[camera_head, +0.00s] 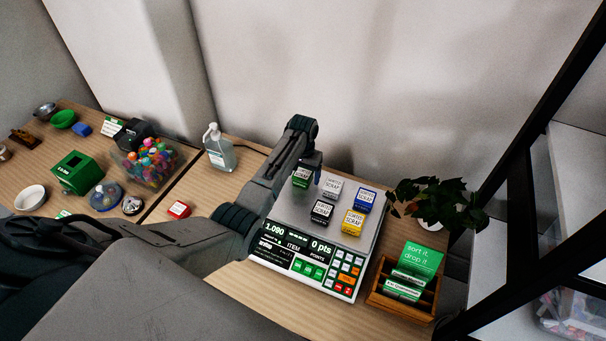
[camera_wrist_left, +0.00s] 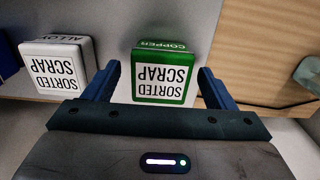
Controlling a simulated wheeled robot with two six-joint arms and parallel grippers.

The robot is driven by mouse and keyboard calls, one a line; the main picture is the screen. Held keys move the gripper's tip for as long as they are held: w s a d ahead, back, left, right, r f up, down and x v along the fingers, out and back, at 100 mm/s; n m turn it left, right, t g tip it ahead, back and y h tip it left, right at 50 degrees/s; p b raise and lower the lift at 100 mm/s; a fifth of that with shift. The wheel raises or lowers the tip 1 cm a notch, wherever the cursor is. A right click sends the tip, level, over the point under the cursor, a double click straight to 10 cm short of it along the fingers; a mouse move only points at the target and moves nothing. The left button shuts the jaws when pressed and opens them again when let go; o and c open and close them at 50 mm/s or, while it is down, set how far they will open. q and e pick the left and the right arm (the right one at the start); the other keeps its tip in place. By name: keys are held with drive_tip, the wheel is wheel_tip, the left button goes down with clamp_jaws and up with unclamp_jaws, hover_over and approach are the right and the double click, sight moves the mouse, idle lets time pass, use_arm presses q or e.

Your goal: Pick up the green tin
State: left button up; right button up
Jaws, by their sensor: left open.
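The green tin (camera_head: 301,178), with a white "SORTED SCRAP" label, stands at the back left of the scale's grey plate (camera_head: 290,209). My left gripper (camera_head: 309,167) is over it, partly hiding its top and side. In the left wrist view the green tin (camera_wrist_left: 162,75) shows "COPPER" on its top edge and sits between the two blue fingers of my open left gripper (camera_wrist_left: 160,86). A gap shows on each side, so the fingers do not hold it. My right gripper is not in view.
A white tin (camera_head: 330,186) stands close to the green one; it also shows in the left wrist view (camera_wrist_left: 60,66). Black (camera_head: 321,212), blue (camera_head: 365,200) and yellow (camera_head: 353,222) tins share the plate. A plant (camera_head: 432,197) and wooden card holder (camera_head: 401,300) stand at right.

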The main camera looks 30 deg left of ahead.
use_arm(q)
drive_tip(key=shift+f, duration=0.7)
drive_tip(key=c, duration=1.2)
